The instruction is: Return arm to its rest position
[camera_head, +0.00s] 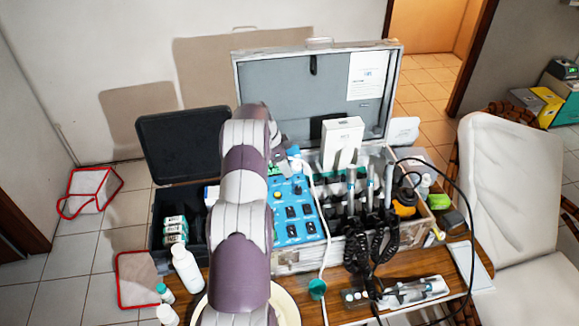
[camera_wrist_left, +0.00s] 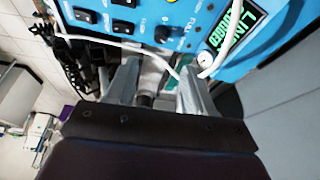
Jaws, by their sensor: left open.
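My left arm (camera_head: 242,190) rises from the bottom middle of the head view and reaches over the left part of the open dental case (camera_head: 318,94). My left gripper (camera_wrist_left: 160,82) is open in the wrist view, its two grey fingers apart near the blue control panel (camera_wrist_left: 150,22). A white hose (camera_wrist_left: 125,43) runs across the panel and past the fingertips. A short dark and grey part shows between the fingers; I cannot tell what it is. In the head view the arm mostly hides the gripper, and the panel (camera_head: 293,212) shows just right of the arm. My right gripper is not in view.
A black open box (camera_head: 184,136) with rolls stands left of the arm. White bottles (camera_head: 187,270) stand close by the arm at lower left. Handpieces with coiled black cables (camera_head: 370,250) fill the case's right side. A white chair (camera_head: 508,190) stands at right.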

